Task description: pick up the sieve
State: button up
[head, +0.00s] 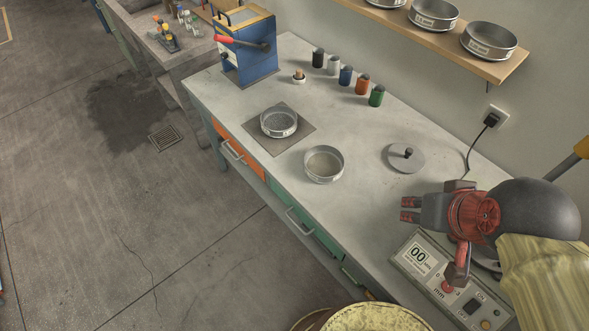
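Two round metal sieves stand on the concrete bench (385,125). One sieve (279,132) sits on a dark square plate (263,143) and has a fine grey mesh. The other sieve (324,178) stands directly on the bench, nearer the front edge, with a lighter inside. My gripper (404,209) is to the right of both sieves, pointing left, with its two red-tipped fingers apart and nothing between them. It is clear of both sieves. I cannot tell which sieve the task means.
A flat grey lid with a knob (405,157) lies on the bench behind my gripper. A control box (432,268) with display and buttons is at the lower right. Coloured jars (346,76) line the back. More sieves (489,40) stand on the wall shelf. A blue device (245,49) is far left.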

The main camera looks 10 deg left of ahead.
aim_at(322, 164)
jog(key=u, duration=0.5)
jog(key=z, duration=1.8)
jog(key=u, duration=1.8)
jog(key=j+z, duration=0.1)
jog(key=z, duration=0.3)
jog(key=i+j+z, duration=0.1)
jog(key=z, duration=0.25)
jog(key=j+z, duration=0.2)
jog(key=z, duration=0.2)
jog(key=j+z, duration=0.25)
jog(key=j, duration=0.45)
jog(key=j+z, duration=0.2)
jog(key=j, duration=0.5)
jog(key=k+j+z, duration=0.1)
jog(key=j+z, duration=0.15)
jog(key=j, duration=0.4)
